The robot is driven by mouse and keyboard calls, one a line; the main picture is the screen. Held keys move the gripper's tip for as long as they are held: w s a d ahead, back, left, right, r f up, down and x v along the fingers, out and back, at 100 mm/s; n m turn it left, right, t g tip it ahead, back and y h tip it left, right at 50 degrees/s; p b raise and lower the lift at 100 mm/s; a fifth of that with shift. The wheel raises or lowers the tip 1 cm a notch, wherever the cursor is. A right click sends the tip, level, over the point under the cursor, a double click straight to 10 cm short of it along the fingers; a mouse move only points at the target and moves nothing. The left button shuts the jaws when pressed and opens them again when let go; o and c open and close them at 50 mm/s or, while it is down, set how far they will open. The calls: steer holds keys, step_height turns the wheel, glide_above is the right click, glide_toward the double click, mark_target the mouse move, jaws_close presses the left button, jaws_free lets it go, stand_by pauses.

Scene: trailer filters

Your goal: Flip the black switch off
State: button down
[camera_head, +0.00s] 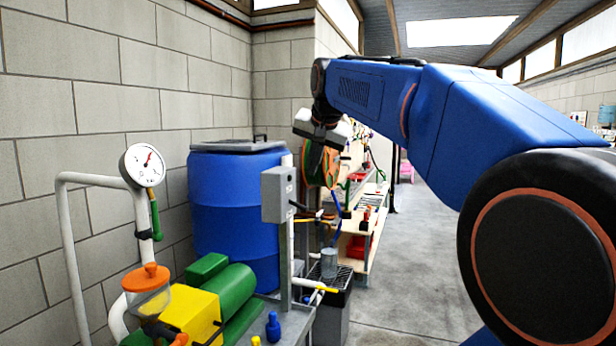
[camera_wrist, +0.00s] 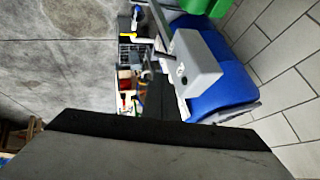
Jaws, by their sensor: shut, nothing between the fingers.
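A grey switch box (camera_head: 278,194) is mounted on an upright grey post in front of the blue barrel. A small black switch (camera_head: 298,205) sticks out from its right side and slants downward. The box also shows in the wrist view (camera_wrist: 197,62), with a small dark part on its face. My gripper (camera_head: 317,158) is in the air, above and to the right of the box in the head view, apart from it. It is shut and empty. Its fingertips are hard to make out against the shelf behind. My gripper's grey and black body fills the bottom of the wrist view.
A large blue barrel (camera_head: 236,205) stands behind the box. A pressure gauge (camera_head: 145,165) on white pipes and a green and yellow pump (camera_head: 191,312) are at left. A wooden shelf (camera_head: 358,245) with items is behind. The concrete floor at right is clear.

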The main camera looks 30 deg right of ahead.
steer(key=shift+v, duration=0.75)
steer(key=shift+s+d+f, duration=0.1)
steer(key=s+a+f+n+g, duration=0.1)
steer(key=s+a+f+n, duration=0.2)
steer(key=s+f, duration=0.6)
steer(key=s+a+f+n+y, duration=0.1)
steer(key=s+a+f+n, duration=0.2)
steer(key=s+a+f, duration=0.4)
steer(key=s+a+f+n+g+y, duration=0.1)
steer(key=s+a+f+n, duration=0.3)
steer(key=s+f, duration=0.7)
step_height(320, 180, down, 10)
steer(key=shift+s+a+f+g, duration=0.2)
steer(key=shift+s+a+g, duration=0.15)
steer(key=shift+a, duration=0.5)
